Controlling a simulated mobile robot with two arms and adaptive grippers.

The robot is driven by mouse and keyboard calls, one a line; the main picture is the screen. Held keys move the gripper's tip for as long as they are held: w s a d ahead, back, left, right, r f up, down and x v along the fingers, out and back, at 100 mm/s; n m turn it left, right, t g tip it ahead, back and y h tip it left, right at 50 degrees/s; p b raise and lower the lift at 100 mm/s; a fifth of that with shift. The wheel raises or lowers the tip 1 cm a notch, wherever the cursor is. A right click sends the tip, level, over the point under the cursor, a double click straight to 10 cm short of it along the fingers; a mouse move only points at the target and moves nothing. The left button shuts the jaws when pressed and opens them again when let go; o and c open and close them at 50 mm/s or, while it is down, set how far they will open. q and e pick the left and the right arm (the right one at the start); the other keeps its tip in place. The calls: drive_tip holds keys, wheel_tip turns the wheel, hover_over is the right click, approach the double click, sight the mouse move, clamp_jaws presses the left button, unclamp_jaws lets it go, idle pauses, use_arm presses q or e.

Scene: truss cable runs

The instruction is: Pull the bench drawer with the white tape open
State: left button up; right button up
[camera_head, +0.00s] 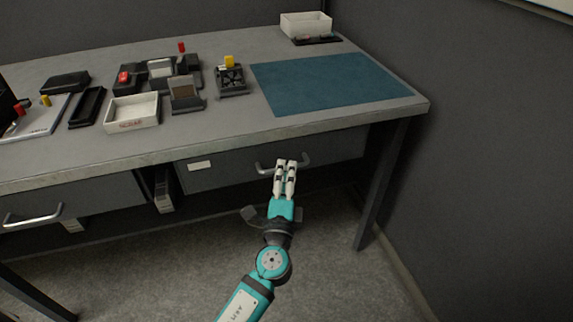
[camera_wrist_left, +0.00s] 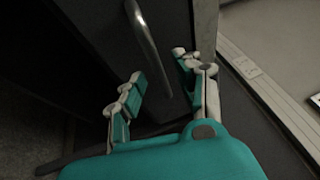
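The bench drawer (camera_head: 236,168) with the white tape (camera_head: 199,165) is at the right under the bench top and looks shut. Its bar handle (camera_head: 304,161) is right of the tape. My left gripper (camera_head: 286,163) is in front of the handle, its fingertips overlapping the bar in the head view. In the left wrist view the handle (camera_wrist_left: 148,45) runs down toward the gap between the fingers (camera_wrist_left: 160,85). The fingers stand apart, with no grip on the bar visible. Whether they touch it I cannot tell. My right gripper is in neither view.
A second drawer handle (camera_head: 32,217) is at the left. The bench top (camera_head: 225,118) carries a blue mat (camera_head: 330,82), a white labelled tray (camera_head: 132,112), a white bin (camera_head: 306,25) and several dark fixtures. A bench leg (camera_head: 382,185) stands at the right, near the wall. The floor in front looks clear.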

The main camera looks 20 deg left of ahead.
use_arm(q)
drive_tip(key=shift+x, duration=1.2)
clamp_jaws()
